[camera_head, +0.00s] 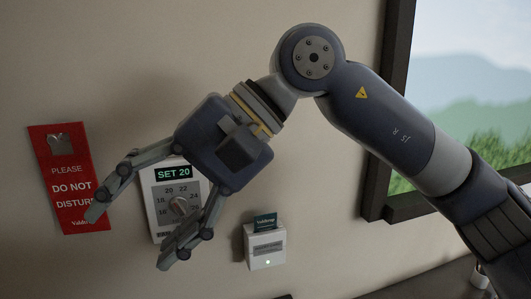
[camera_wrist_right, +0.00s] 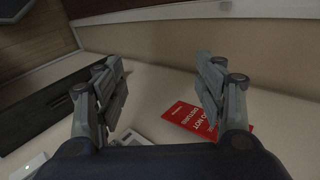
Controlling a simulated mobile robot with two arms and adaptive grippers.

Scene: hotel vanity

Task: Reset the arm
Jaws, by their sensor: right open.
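My right arm (camera_head: 390,125) comes in from the right side of the head view and bends at a raised elbow joint. My right gripper (camera_head: 133,236) is open and empty, with its two fingers spread in front of the wall. It overlaps the thermostat (camera_head: 163,215), which reads "SET 20", and the edge of the red "do not disturb" sign. In the right wrist view the gripper (camera_wrist_right: 160,90) also shows open, with nothing between its fingers. My left gripper is not in view.
The red door sign (camera_head: 75,190) hangs on the wall at the left. A white card holder with a green card (camera_head: 266,250) is right of the thermostat. A dark-framed window (camera_head: 395,60) is at the right. The wall above the gripper is bare.

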